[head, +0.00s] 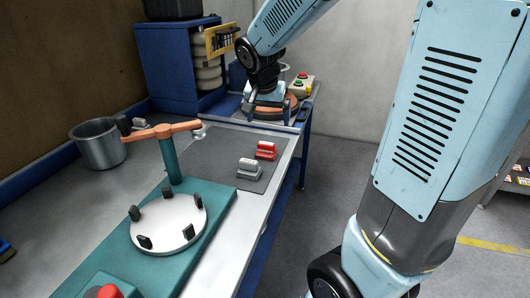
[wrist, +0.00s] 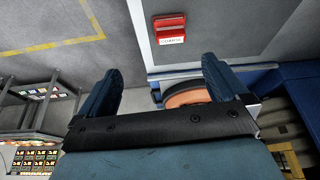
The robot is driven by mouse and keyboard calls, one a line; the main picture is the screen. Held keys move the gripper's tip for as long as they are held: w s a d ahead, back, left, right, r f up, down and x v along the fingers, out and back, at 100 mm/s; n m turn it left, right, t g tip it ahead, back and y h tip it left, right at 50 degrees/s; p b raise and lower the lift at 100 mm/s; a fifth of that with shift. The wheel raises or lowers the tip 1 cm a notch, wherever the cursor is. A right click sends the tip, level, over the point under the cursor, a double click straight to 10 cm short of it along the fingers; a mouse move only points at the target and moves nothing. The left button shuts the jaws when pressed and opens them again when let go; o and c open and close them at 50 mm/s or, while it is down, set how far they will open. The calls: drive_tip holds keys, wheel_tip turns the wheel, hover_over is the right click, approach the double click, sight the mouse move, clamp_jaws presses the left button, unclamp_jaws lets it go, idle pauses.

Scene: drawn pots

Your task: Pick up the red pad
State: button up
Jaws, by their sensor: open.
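The red pad (head: 266,150), a small red block with a handle-like top, lies on the dark grey mat (head: 215,142) on the bench. In the wrist view the red pad (wrist: 169,27) is near the top, beyond my gripper's fingertips and apart from them. My gripper (wrist: 162,72) is open, its two dark blue fingers spread with nothing held between them.
A similar grey pad (head: 249,169) lies just in front of the red pad. A teal fixture with a white round plate (head: 168,222) and orange arm stands nearer. A metal pot (head: 98,145) is at left. An orange disc (wrist: 188,97) lies near my gripper. A button box (head: 301,84) stands behind.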

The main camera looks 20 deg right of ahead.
sight(265, 145)
drive_tip(key=shift+m, duration=0.5)
drive_tip(key=x, duration=0.4)
drive_tip(key=w+a+x, duration=0.1)
drive_tip(key=x, duration=0.3)
drive_tip(key=w+x, duration=0.1)
drive_tip(key=x, duration=0.3)
drive_tip(key=shift+w+a+r, duration=0.1)
drive_tip(key=shift+a+r, duration=0.1)
drive_tip(key=shift+a, duration=0.2)
drive_tip(key=shift+s+x, duration=0.15)
drive_tip(key=shift+x, duration=0.8)
drive_tip(key=shift+s+x, duration=0.15)
drive_tip(key=shift+x, duration=1.8)
drive_tip(key=shift+d, duration=0.2)
drive_tip(key=shift+r, duration=0.1)
drive_tip(key=c, duration=1.1)
